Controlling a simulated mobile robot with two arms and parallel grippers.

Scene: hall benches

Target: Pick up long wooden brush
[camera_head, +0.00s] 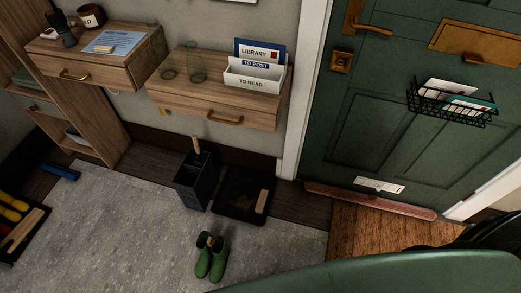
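No single item is clearly the long wooden brush. A pale wooden handle (197,146) stands upright out of a dark square bin (190,187) on the floor; its lower end is hidden inside. A small wooden block-like piece (261,201) lies on the black tray (232,204) to the right of the bin. Another long wooden piece (22,230) lies in a dark box at the far left, beside yellow and red items. Neither of my grippers shows in the view.
Green boots (211,257) stand on the grey rug (125,215). Wooden drawer shelves (215,103) hang above the bin. A long reddish strip (370,200) lies along the green door's (390,125) foot. A green rounded surface (400,275) fills the bottom right.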

